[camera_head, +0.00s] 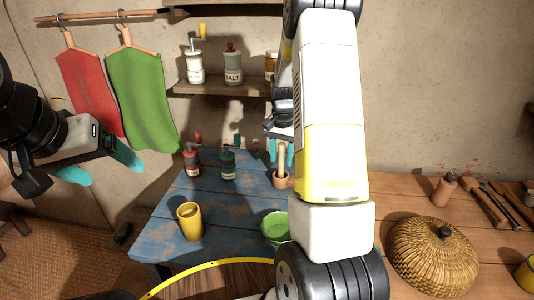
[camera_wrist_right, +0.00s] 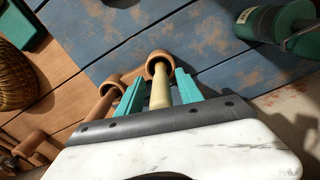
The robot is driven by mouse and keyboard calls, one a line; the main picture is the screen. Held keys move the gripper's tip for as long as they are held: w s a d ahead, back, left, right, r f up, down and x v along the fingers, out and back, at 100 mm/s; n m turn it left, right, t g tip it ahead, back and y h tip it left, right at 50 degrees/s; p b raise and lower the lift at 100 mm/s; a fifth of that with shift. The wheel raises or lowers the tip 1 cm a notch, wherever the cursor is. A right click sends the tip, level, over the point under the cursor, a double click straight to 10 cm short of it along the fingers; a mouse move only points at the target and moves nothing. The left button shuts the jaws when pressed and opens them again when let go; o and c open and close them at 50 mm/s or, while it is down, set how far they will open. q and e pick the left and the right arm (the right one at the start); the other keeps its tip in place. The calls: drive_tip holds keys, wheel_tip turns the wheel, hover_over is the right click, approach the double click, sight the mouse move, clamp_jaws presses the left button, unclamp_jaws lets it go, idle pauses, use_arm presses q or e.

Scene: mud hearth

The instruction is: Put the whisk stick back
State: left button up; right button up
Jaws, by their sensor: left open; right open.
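The pale whisk stick (camera_head: 281,163) stands in a small round clay holder (camera_head: 282,182) at the back of the blue table. In the right wrist view the pale stick (camera_wrist_right: 160,94) lies between the two teal fingers, with the brown holder mouth (camera_wrist_right: 158,64) at its far end. My right gripper (camera_head: 279,151) is open, one finger on each side of the stick; I cannot tell whether either touches it. My left gripper (camera_head: 104,168) is open and empty at the left, in front of the wall and away from the table. My right arm hides the middle of the scene.
The blue table holds a yellow cup (camera_head: 189,222), a green bowl (camera_head: 275,226) and two small grinders (camera_head: 227,165) (camera_head: 192,162). A woven basket lid (camera_head: 434,256) and wooden tools (camera_head: 485,205) lie on the right-hand wooden top. A shelf (camera_head: 225,89) with jars is above.

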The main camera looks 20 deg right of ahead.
sight(282, 144)
wheel_tip(282, 144, up, 5)
drive_tip(key=s+a+r+n+t+y, duration=0.1)
drive_tip(key=s+a+r+n+t, duration=0.15)
drive_tip(key=s+a+r, duration=0.4)
drive_tip(key=s+a+r+n+t+y, duration=0.1)
drive_tip(key=s+a+r+n+t, duration=0.2)
drive_tip(key=s+r, duration=0.7)
drive_tip(key=s+a+r+n, duration=0.1)
drive_tip(key=s+a+n, duration=0.2)
drive_tip(key=s, duration=0.5)
drive_tip(key=shift+s+a+t, duration=0.15)
drive_tip(key=shift+a+t, duration=0.2)
drive_tip(key=shift+a, duration=0.15)
